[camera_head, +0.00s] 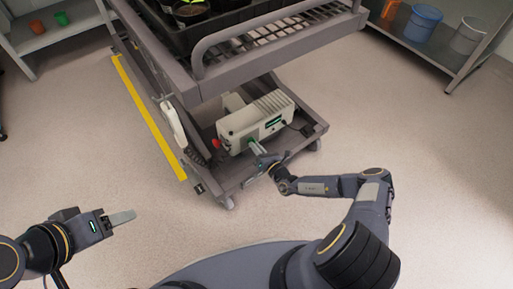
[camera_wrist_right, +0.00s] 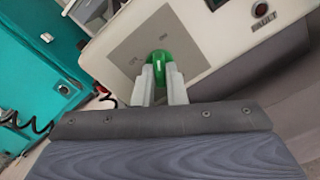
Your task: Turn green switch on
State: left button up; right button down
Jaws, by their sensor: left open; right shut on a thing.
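The green switch (camera_wrist_right: 165,62) is a rounded knob on a grey plate (camera_wrist_right: 133,50) marked OFF and ON, on the front of a pale box. My right gripper (camera_wrist_right: 159,84) has its fingers on both sides of the knob, shut on it. I cannot tell which mark the knob points to. My left gripper (camera_head: 122,217) is open and empty over the floor at lower left.
The cart's upper tray (camera_head: 262,50) and rail overhang the box. A red part (camera_head: 216,143) sits at the box's left end. A teal case (camera_wrist_right: 40,65) shows at left.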

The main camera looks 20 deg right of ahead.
jog(key=shift+m, duration=1)
jog(key=c, duration=1.5)
grip_release()
jog(key=p+v, duration=0.2)
jog(key=v, duration=0.6)
jog(key=shift+w, duration=0.1)
